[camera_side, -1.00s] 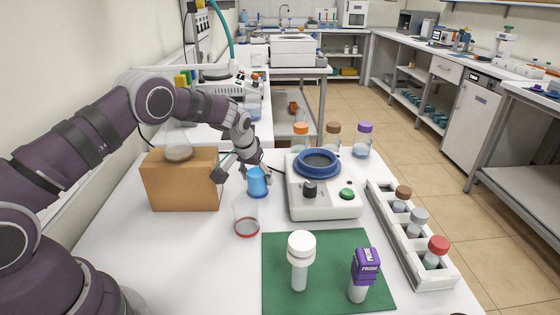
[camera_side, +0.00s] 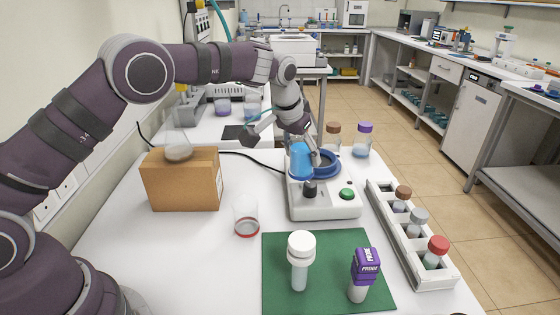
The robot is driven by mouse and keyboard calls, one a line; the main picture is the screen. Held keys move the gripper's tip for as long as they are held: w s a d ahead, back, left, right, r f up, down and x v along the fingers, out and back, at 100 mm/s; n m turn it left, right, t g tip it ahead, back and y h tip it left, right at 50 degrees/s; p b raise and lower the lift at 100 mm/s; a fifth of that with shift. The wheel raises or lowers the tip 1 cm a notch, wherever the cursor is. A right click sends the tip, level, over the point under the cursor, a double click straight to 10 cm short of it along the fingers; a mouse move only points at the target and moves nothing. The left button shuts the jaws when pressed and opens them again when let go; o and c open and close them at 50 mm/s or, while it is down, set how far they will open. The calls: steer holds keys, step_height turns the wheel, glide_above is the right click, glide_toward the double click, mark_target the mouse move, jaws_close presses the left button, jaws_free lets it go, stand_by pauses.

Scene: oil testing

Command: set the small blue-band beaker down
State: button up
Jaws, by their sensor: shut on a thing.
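The small blue-band beaker (camera_side: 300,160) shows as a blue cup at the left edge of the white stirrer device (camera_side: 325,205), in front of part of its round blue-rimmed plate (camera_side: 327,168). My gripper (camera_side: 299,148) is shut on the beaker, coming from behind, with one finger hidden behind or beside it. I cannot tell whether the beaker's base touches the device or hangs just above it.
A clear beaker with a red band (camera_side: 246,220) stands on the table left of the device. A cardboard box (camera_side: 182,180) stands further left. A green mat (camera_side: 325,270) with a white-capped tube (camera_side: 300,262) and a purple-capped vial (camera_side: 363,276) lies in front. A vial rack (camera_side: 412,235) stands right.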

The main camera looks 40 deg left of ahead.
steer(key=s+d+m+h, duration=0.2)
steer(key=s+d+m, duration=0.15)
steer(key=d, duration=0.95)
steer(key=shift+m, duration=0.35)
steer(key=f, duration=0.6)
steer(key=w+f, duration=0.1)
steer(key=f, duration=0.2)
steer(key=shift+f, duration=0.35)
steer(key=o, duration=1.2)
steer(key=shift+f, duration=0.15)
